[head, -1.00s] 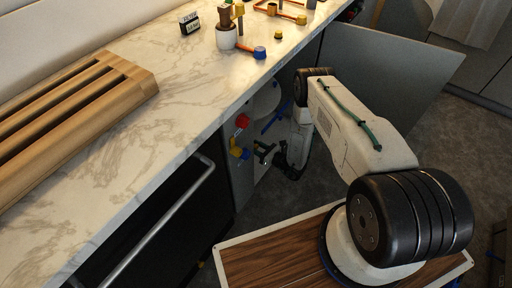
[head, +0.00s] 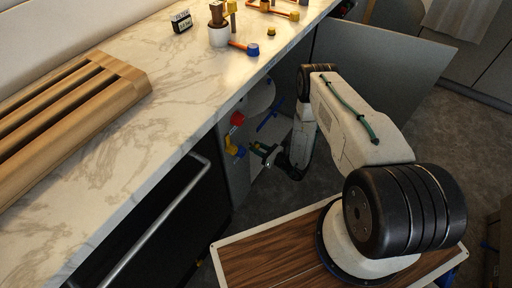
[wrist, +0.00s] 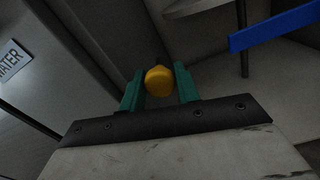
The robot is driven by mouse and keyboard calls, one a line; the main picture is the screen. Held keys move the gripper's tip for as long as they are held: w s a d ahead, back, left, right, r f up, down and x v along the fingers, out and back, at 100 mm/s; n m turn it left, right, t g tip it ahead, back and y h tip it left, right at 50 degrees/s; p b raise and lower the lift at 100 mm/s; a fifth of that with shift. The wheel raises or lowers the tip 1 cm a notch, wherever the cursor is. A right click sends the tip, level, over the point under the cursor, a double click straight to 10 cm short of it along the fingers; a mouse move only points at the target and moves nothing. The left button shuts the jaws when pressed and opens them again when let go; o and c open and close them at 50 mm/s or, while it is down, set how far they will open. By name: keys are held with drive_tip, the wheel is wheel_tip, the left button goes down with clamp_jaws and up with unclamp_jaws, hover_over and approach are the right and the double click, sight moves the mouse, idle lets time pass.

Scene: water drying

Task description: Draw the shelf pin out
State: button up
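A round yellow-orange knob (wrist: 158,80), which looks like the head of the shelf pin, shows in the wrist view. In the head view my gripper (head: 260,150) is small, inside the open cabinet under the counter. I cannot tell there whether the yellow piece (head: 231,146) left of it is the same knob.
A red knob (head: 237,118) and a blue piece (head: 240,152) sit by the cabinet's left side. A blue bar (wrist: 275,28) lies at the wrist view's upper right. A plate reading "WATER" (wrist: 13,60) is at left. The marble counter (head: 150,130) overhangs; the cabinet door (head: 385,75) stands open.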

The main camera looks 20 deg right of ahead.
drive_tip(key=shift+s+d, duration=0.1)
drive_tip(key=v, duration=0.7)
drive_tip(key=shift+s+d, duration=0.25)
drive_tip(key=shift+a+f, duration=0.1)
idle(0.4)
drive_tip(key=s+a+n+g+y, duration=0.2)
drive_tip(key=s+a+g+y, duration=0.1)
drive_tip(key=s+a, duration=0.1)
drive_tip(key=s+a+r+n+g, duration=0.1)
drive_tip(key=s+r+n+g, duration=0.2)
drive_tip(key=r+n+g, duration=0.95)
drive_tip(key=s+a+r+n+g, duration=0.25)
drive_tip(key=r+n+g, duration=0.2)
drive_tip(key=r, duration=1.55)
drive_tip(key=s+d+r+n+t+h, duration=0.1)
drive_tip(key=s+r+n+h, duration=0.3)
drive_tip(key=r, duration=0.6)
drive_tip(key=s+d+r+n+t+h, duration=0.1)
drive_tip(key=s+r+n+t+h, duration=0.2)
drive_tip(key=s+r, duration=0.6)
drive_tip(key=s+d+r+n+t+h, duration=0.2)
drive_tip(key=s+r+n+h, duration=0.3)
drive_tip(key=r, duration=0.5)
drive_tip(key=shift+s+r+t+h, duration=0.3)
drive_tip(key=shift+s+t+h, duration=0.1)
drive_tip(key=shift+s+h, duration=0.35)
